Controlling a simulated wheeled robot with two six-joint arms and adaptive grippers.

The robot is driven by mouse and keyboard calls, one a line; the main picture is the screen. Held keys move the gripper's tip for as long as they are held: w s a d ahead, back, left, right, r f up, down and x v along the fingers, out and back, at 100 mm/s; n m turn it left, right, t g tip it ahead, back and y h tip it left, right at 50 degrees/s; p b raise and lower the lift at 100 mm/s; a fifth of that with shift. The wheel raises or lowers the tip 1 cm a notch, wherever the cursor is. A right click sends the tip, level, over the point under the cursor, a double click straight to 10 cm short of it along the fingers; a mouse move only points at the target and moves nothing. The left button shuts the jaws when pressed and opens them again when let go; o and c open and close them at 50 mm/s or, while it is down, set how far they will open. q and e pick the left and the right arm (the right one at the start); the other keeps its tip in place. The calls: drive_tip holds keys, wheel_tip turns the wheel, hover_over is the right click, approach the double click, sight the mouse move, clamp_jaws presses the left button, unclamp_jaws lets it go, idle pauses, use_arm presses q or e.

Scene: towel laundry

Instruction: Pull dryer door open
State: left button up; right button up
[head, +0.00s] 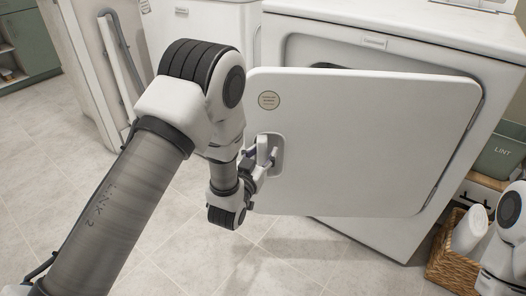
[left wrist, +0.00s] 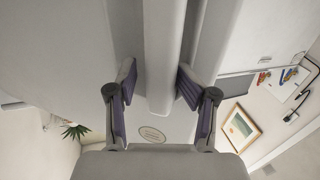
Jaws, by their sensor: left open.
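The white dryer door (head: 370,145) stands partly open, swung out from the white dryer (head: 400,45), with a dark gap behind its top edge. A round label (head: 269,100) is near its upper left corner. My left gripper (head: 268,152) is at the recessed handle (head: 278,150) on the door's left side. In the left wrist view my left gripper (left wrist: 158,85) is open, its purple-padded fingers on either side of a pale bar (left wrist: 163,50). Contact with the bar is unclear. My right gripper is out of view.
Another white appliance (head: 205,25) stands to the left of the dryer. A wicker basket (head: 452,265) with a white roll-shaped item (head: 470,232) and a green lint bin (head: 500,158) are at the right. The tiled floor (head: 290,255) in front of the door is clear.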

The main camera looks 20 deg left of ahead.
use_arm(q)
drive_tip(key=s+d, duration=0.2)
drive_tip(key=s, duration=0.6)
drive_tip(key=shift+s+d+p, duration=0.25)
drive_tip(key=shift+d+p, duration=0.1)
drive_tip(key=shift+p, duration=0.1)
idle(0.3)
